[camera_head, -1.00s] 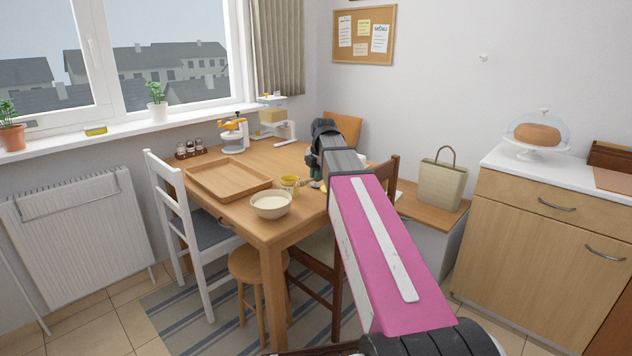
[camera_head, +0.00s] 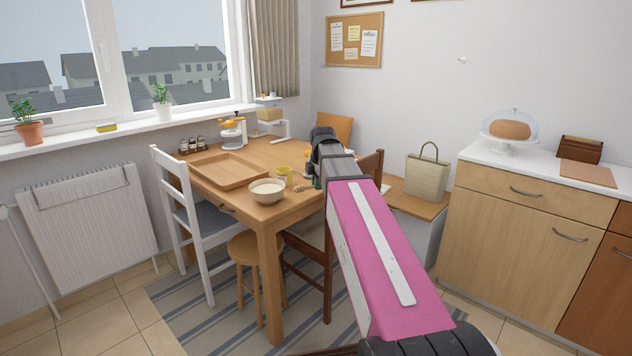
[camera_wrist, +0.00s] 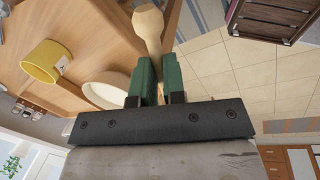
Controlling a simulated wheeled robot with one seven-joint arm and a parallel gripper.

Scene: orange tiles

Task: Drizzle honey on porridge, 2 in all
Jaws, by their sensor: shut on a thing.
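A wooden honey dipper (camera_wrist: 148,27) is held between the green fingers of my gripper (camera_wrist: 156,82), which is shut on it. In the head view the dipper's head (camera_head: 293,189) shows just right of the porridge bowl, apart from its rim; my arm hides most of the gripper. The bowl (camera_head: 267,198) holds pale porridge near the table's front corner. A yellow honey pot (camera_head: 284,174) stands behind it and also shows in the wrist view (camera_wrist: 42,64). A white rounded dish (camera_wrist: 103,90) is partly behind the fingers there. I cannot make out a second porridge bowl.
The wooden table (camera_head: 272,222) carries an empty-looking tray (camera_head: 229,184) left of the bowl. A white chair (camera_head: 178,205), a round stool (camera_head: 252,247) and a brown chair (camera_head: 372,168) stand around it. A bag (camera_head: 428,176) sits on the bench at right.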

